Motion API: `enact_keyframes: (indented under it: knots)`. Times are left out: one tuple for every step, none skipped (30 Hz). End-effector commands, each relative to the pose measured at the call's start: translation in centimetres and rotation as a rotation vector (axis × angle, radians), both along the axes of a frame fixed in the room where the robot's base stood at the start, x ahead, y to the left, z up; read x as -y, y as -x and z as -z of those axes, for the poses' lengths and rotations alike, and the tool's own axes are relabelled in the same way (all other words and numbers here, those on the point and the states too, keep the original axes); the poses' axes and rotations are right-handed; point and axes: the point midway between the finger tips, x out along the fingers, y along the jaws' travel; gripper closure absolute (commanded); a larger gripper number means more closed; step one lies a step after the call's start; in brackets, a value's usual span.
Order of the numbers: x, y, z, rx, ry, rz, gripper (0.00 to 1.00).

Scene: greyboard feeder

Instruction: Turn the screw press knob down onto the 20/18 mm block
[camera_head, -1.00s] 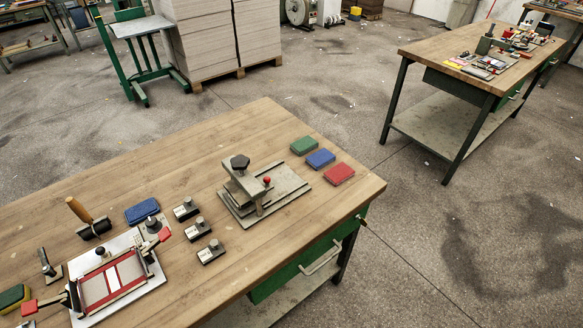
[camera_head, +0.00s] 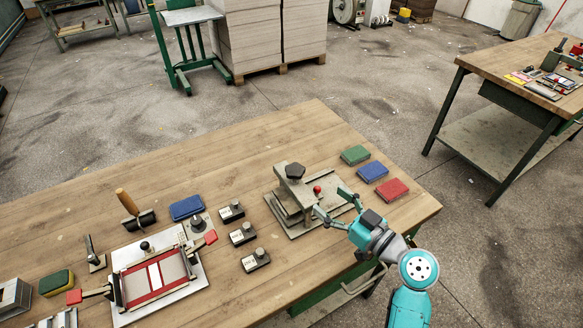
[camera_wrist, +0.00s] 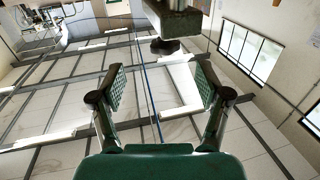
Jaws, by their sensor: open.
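The screw press (camera_head: 291,190) stands on the near bench, with a dark faceted knob (camera_head: 295,171) on top of its grey arm. A red ball (camera_head: 317,189) shows at its right side. My gripper (camera_head: 330,202) is at the press's right side, below knob height, fingers spread and empty. In the wrist view my gripper (camera_wrist: 160,86) is open, with a grey press part (camera_wrist: 172,20) and dark foot (camera_wrist: 165,46) beyond the fingers at the top. Three small metal blocks with knobs (camera_head: 231,211) (camera_head: 242,234) (camera_head: 255,260) stand left of the press; their labels are unreadable. I cannot tell whether a block is under the press.
Green (camera_head: 355,155), blue (camera_head: 373,172) and red (camera_head: 392,189) pads lie right of the press. A red-framed jig (camera_head: 155,277), a roller (camera_head: 138,220) and a blue pad (camera_head: 186,207) are at left. Bare wood lies behind the press.

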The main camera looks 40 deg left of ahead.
Motion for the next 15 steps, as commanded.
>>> enact_keyframes:
  knots:
    - [-0.5, -0.1, -0.7, 0.013, -0.005, -0.02, 0.24]
    - [-0.7, 0.0, -1.0, 0.017, -0.008, -0.029, 0.24]
    - [-0.9, 0.0, -1.3, 0.022, -0.01, -0.038, 0.24]
    - [-1.1, 0.0, -1.4, 0.026, -0.012, -0.042, 0.24]
    - [-1.2, 0.0, -1.5, 0.027, -0.013, -0.045, 0.24]
    - [-1.5, -0.1, -1.5, 0.028, -0.014, -0.047, 0.24]
    - [-1.8, -0.1, -1.5, 0.029, -0.013, -0.048, 0.24]
    - [-2.1, -0.1, -1.5, 0.029, -0.013, -0.048, 0.24]
    - [-2.6, -0.2, -1.5, 0.029, -0.012, -0.047, 0.24]
    - [-3.1, -0.2, -1.5, 0.029, -0.012, -0.047, 0.24]
    - [-3.6, -0.3, -1.5, 0.028, -0.013, -0.048, 0.24]
    - [-4.2, -0.4, -1.6, 0.028, -0.014, -0.048, 0.24]
    - [-4.8, -0.4, -1.6, 0.028, -0.014, -0.048, 0.24]
    - [-5.4, -0.5, -1.5, 0.027, -0.014, -0.048, 0.24]
    - [-6.1, -0.6, -1.5, 0.028, -0.013, -0.048, 0.24]
